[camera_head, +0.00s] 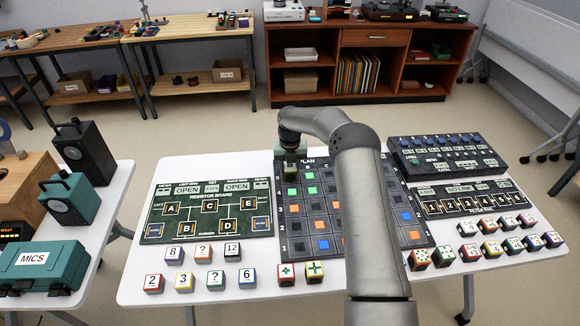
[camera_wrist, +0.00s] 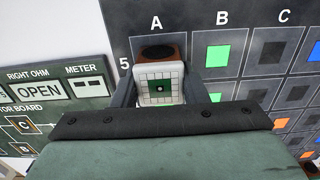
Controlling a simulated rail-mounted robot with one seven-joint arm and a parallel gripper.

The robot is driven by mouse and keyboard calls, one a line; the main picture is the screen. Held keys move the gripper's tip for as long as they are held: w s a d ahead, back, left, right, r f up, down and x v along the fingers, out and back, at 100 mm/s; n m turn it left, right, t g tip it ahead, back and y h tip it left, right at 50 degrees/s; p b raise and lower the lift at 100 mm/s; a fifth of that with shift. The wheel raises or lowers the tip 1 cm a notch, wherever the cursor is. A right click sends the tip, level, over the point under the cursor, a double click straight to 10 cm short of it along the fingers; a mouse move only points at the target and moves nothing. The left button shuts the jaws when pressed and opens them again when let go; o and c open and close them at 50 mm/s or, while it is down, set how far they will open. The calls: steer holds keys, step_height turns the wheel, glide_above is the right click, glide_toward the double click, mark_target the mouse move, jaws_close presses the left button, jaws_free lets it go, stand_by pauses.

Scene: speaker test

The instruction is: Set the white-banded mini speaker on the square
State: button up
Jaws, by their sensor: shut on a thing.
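My gripper (camera_wrist: 158,92) is shut on a small block (camera_wrist: 158,73). One face of the block is brown with a dark round patch, like a speaker cone. The face nearest the wrist camera is white-edged with a green grid. I cannot tell for sure that it is the white-banded mini speaker. It is over or on the dark plan board (camera_head: 328,243), at column A, row 5, covering most of that square. I cannot tell whether it touches the board. In the head view my gripper (camera_head: 290,170) is at the board's far left corner, and the block is mostly hidden.
The resistor board (camera_head: 208,232) lies left of the plan board. Two dark panels (camera_head: 445,160) lie to the right. Several numbered cubes (camera_head: 201,282) and patterned cubes (camera_head: 420,259) line the table's near edge. Green, blue and orange squares mark the plan board; my arm hides part of it.

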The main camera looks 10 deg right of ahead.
mark_target(290, 166)
steer(key=shift+f, duration=0.3)
steer(key=o, duration=1)
steer(key=shift+r, duration=0.1)
step_height(290, 166, up, 12)
steer(key=b, duration=0.2)
steer(key=s+a+r+m+h, duration=0.1)
steer(key=s+a+r+m, duration=0.3)
steer(key=s+r+m, duration=0.5)
steer(key=s+d+m, duration=0.1)
steer(key=s+m, duration=0.7)
steer(key=s, duration=0.4)
steer(key=s+d+m, duration=0.1)
steer(key=s+m, duration=0.8)
steer(key=s, duration=0.4)
steer(key=s+d+m+y, duration=0.1)
steer(key=s+m, duration=0.7)
steer(key=s, duration=0.5)
steer(key=shift+d+f+m, duration=0.2)
steer(key=shift+d+m, duration=0.05)
steer(key=shift+m, duration=0.15)
